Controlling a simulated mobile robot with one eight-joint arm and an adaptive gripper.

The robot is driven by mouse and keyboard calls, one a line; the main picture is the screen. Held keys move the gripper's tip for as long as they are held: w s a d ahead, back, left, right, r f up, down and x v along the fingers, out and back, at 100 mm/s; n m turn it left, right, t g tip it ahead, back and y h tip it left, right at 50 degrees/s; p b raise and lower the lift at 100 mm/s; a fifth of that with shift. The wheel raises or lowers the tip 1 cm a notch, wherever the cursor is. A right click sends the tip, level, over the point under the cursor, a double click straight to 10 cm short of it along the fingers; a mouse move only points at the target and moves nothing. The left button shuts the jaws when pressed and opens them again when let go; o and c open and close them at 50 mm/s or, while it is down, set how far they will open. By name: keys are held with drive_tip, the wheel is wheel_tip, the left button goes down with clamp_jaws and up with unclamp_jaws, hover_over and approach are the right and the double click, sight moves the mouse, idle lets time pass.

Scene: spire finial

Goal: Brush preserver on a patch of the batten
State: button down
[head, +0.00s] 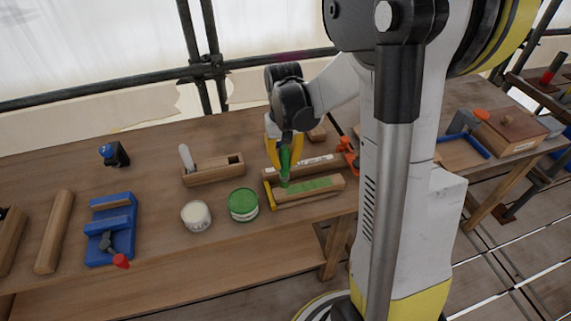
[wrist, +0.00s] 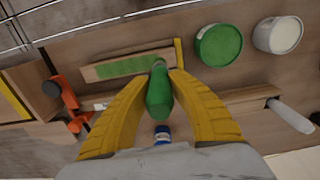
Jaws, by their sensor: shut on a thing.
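My gripper (head: 284,150) is shut on a green-handled brush (head: 285,162), held over the bench. In the wrist view the brush (wrist: 159,92) sits between the yellow fingers of my gripper (wrist: 160,88). The batten (head: 328,185) is a wooden strip with a green patch (head: 305,186) along its top. In the wrist view the batten (wrist: 90,74) lies just beyond the brush, whose tip is at the right end of the green patch (wrist: 125,67). I cannot tell whether the bristles touch the wood. An open pot of green preserver (head: 243,204) stands left of the batten.
A white pot (head: 196,215) stands beside the green one. A wooden holder (head: 213,171) with a white-handled tool is behind them. A blue vise (head: 110,230) is at the left, and an orange clamp (head: 349,150) stands near the batten's back right. Bare bench lies between the vise and the pots.

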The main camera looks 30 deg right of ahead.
sight(284, 147)
drive_tip(key=shift+w+a+r+p, duration=0.15)
drive_tip(key=shift+r+p, duration=0.35)
drive_tip(key=shift+r, duration=0.45)
drive_tip(key=shift+r+p, duration=1.05)
drive_tip(key=shift+r, duration=0.45)
